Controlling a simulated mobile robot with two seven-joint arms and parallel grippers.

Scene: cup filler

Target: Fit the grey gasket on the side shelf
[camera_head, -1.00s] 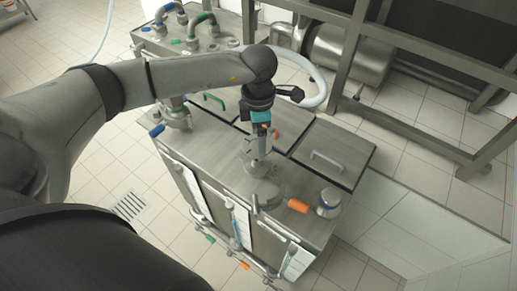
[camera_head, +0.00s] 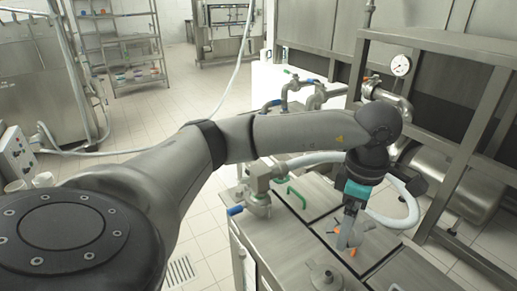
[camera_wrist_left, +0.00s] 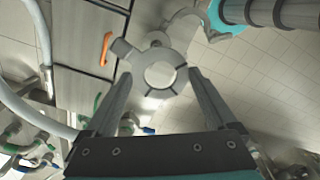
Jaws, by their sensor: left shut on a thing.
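My left gripper (camera_head: 345,240) points down over the steel machine top, close above a lid with an orange handle. In the left wrist view its two fingers (camera_wrist_left: 160,80) are shut on a grey ring-shaped piece (camera_wrist_left: 160,51) with a bright round centre and a lug at its upper left. I cannot tell for sure whether this piece is the grey gasket. In the head view the held piece is small and partly merges with the fingers. A shelf rack (camera_head: 122,40) stands far at the back left, with small coloured items on a lower shelf. My right gripper is not in view.
The steel machine top (camera_head: 290,245) carries lids with green (camera_head: 297,197) and orange handles, a blue-handled valve (camera_head: 258,190) and a round flange (camera_head: 325,278). A steel frame with a pressure gauge (camera_head: 400,66) stands at the right. Tiled floor is free at the left.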

